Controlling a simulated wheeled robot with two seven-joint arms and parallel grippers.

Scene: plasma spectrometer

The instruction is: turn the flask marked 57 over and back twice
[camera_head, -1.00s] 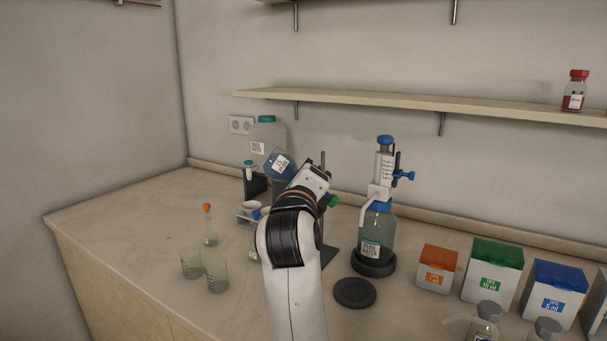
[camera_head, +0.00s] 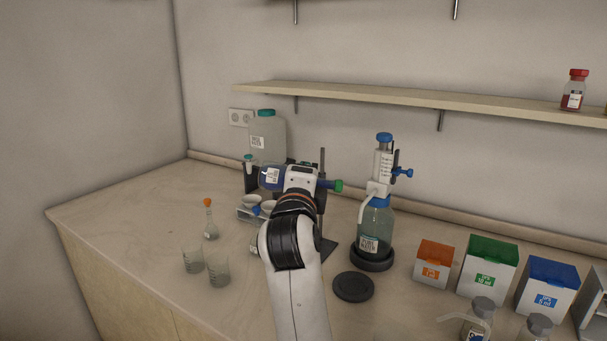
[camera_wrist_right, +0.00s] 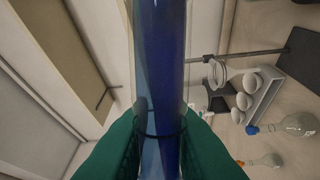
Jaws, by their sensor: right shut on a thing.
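A flask of blue liquid (camera_head: 269,177) with a white label and a green stopper (camera_head: 338,186) is in my right gripper (camera_head: 303,172), above the bench. It lies about level, its bulb to the left and its stopper to the right. The number on the label is too small to read. In the right wrist view the flask's blue neck (camera_wrist_right: 158,80) runs between the green finger pads of my right gripper (camera_wrist_right: 158,150), which is shut on it. My left gripper is not in view.
A rack with white cups (camera_head: 252,203) and a stand rod (camera_head: 322,165) are close by. A small orange-stoppered flask (camera_head: 210,222) and two beakers (camera_head: 219,270) stand to the left. The dispenser bottle (camera_head: 375,230) and a black disc (camera_head: 353,287) are to the right.

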